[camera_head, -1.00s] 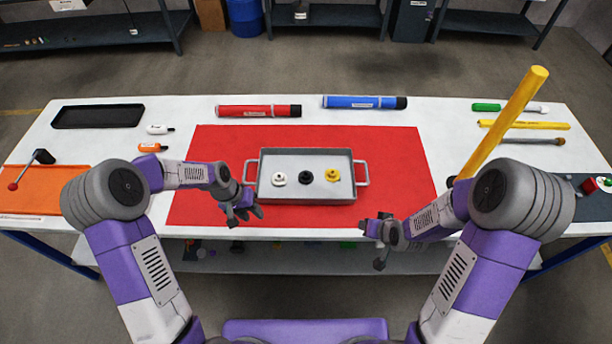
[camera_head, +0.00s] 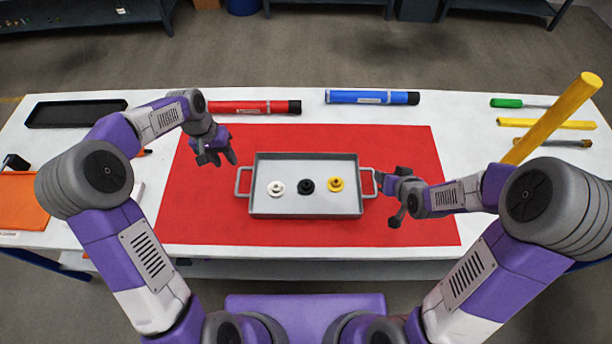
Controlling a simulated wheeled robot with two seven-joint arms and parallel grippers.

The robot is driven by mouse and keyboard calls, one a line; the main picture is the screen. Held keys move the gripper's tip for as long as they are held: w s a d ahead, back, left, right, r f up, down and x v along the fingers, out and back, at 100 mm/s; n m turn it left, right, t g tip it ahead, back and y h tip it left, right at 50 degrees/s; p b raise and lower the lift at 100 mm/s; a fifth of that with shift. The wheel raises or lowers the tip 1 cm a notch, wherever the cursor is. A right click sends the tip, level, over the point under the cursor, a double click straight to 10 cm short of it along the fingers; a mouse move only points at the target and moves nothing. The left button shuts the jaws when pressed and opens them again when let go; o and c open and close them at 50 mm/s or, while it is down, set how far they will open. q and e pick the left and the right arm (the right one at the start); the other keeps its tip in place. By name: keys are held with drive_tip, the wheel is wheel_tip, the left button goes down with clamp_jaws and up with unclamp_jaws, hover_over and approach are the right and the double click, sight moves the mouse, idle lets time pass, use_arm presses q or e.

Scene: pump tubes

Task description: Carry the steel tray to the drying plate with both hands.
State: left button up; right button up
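The steel tray (camera_head: 306,204) sits flat on a red mat (camera_head: 300,235). It has a handle (camera_head: 239,182) on its left and one (camera_head: 371,190) on its right, and holds a white, a black and a yellow part in a row. My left gripper (camera_head: 217,160) is open and empty, above the mat to the upper left of the left handle. My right gripper (camera_head: 385,197) is open beside the right handle, with its fingers apart; whether it touches the handle I cannot tell. I cannot tell which thing is the drying plate.
A red tube (camera_head: 250,107) and a blue tube (camera_head: 365,97) lie behind the mat. A black tray (camera_head: 75,115) is at the back left, an orange mat (camera_head: 20,205) at the left. A yellow bar (camera_head: 558,115) rises at the right, near a green-handled tool (camera_head: 507,103).

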use_arm(q)
drive_tip(key=b, duration=0.6)
hover_over(237, 181)
drive_tip(key=a, duration=0.1)
wheel_tip(237, 181, down, 6)
use_arm(e)
approach(374, 181)
drive_tip(key=x, duration=0.3)
drive_tip(key=shift+s+d+f, duration=0.15)
drive_tip(key=shift+f, duration=0.1)
use_arm(q)
drive_tip(key=shift+s+a+f, duration=0.1)
drive_tip(key=shift+f, duration=0.05)
drive_tip(key=shift+d+f, duration=0.2)
drive_tip(key=shift+f, duration=1.05)
drive_tip(key=shift+d+f, duration=0.25)
drive_tip(key=shift+f, duration=0.95)
drive_tip(key=shift+d+f, duration=0.2)
drive_tip(key=shift+f, duration=1.05)
use_arm(e)
drive_tip(key=shift+x, duration=3.8)
use_arm(q)
clamp_jaws()
use_arm(e)
clamp_jaws()
drive_tip(key=shift+r, duration=0.1)
